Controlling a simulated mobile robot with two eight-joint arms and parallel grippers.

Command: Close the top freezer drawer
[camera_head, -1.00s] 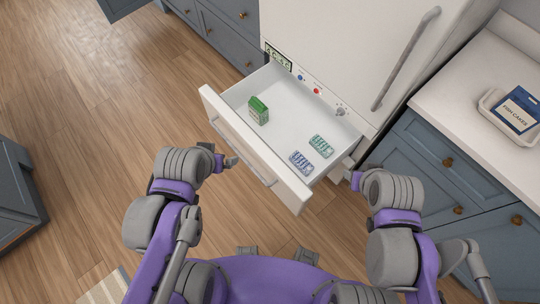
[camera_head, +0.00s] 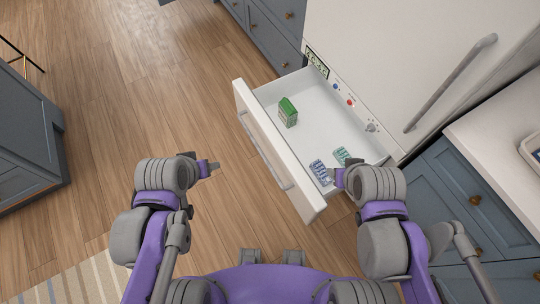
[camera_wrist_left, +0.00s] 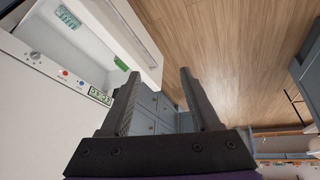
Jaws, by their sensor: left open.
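The top freezer drawer (camera_head: 258,125) is pulled out from the white freezer (camera_head: 400,50), with a bar handle (camera_head: 264,150) on its front. Inside are a green box (camera_head: 288,112), a blue-white pack (camera_head: 320,172) and a green-white pack (camera_head: 342,155). My left gripper (camera_head: 214,166) is open and empty, apart from the drawer front, to its left. In the left wrist view the open jaws (camera_wrist_left: 160,72) have the drawer (camera_wrist_left: 140,45) beyond and to the left. My right gripper (camera_head: 338,178) overlaps the drawer's near right end; contact and its jaws cannot be made out.
Blue-grey cabinets with a white counter (camera_head: 500,125) stand close to the right of the freezer. More cabinets (camera_head: 270,30) stand beyond it, and another (camera_head: 30,130) is at far left. The wooden floor (camera_head: 150,90) left of the drawer is clear. A striped rug (camera_head: 75,285) lies at bottom left.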

